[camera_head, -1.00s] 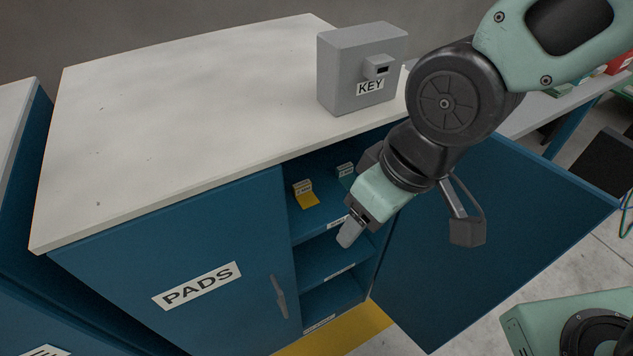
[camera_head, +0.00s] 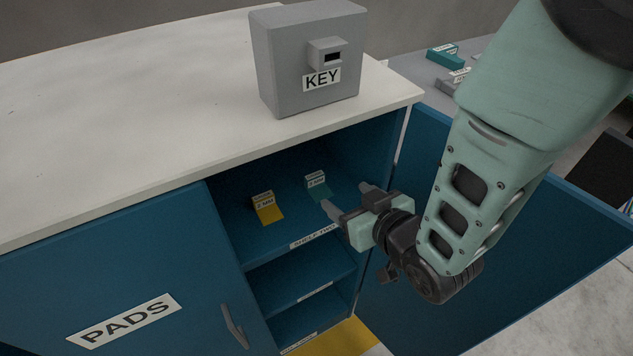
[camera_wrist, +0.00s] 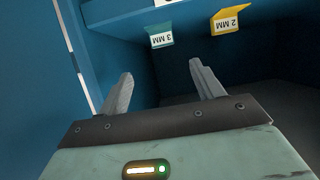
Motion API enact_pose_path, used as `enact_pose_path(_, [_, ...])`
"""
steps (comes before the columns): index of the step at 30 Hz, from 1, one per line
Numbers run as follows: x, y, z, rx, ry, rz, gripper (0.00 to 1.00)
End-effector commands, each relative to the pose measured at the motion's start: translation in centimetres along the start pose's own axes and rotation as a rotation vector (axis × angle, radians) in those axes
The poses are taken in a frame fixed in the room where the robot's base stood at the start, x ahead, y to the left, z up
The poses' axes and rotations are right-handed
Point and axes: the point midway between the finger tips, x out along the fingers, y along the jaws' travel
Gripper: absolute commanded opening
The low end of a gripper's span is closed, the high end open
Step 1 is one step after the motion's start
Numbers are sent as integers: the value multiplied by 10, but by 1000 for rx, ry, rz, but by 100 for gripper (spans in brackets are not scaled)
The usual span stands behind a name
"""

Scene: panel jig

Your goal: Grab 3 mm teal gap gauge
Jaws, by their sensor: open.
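The teal gap gauge (camera_head: 317,187) stands on the top shelf of the open cabinet, to the right of a yellow gauge (camera_head: 266,208). In the wrist view the teal gauge (camera_wrist: 161,38) shows its 3 MM label upside down. The yellow gauge (camera_wrist: 228,20) is labelled 2 MM there. My gripper (camera_head: 347,201) is at the cabinet opening, in front of and to the right of the teal gauge. In the wrist view its two fingers (camera_wrist: 160,88) are apart with nothing between them, and the teal gauge lies beyond the fingertips, roughly between them.
The cabinet's right door (camera_head: 500,210) stands open beside my arm. The left door (camera_head: 140,285), labelled PADS, is closed. A grey KEY box (camera_head: 305,85) stands on the white top (camera_head: 130,110). Lower shelves (camera_head: 300,275) look empty. Small items (camera_head: 445,55) lie on a bench behind.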

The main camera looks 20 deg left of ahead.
Motion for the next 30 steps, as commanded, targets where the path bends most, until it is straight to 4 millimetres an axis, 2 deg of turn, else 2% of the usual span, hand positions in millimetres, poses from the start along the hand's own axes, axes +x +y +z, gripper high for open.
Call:
enact_pose_path(6, [47,0,-1,-1,1,0,66])
enact_pose_path(12, [82,-1,-1,0,0,-1,66])
enact_pose_path(20, [101,-1,-1,1,-1,0,66])
enact_pose_path(30, [144,-4,-1,1,-2,1,66])
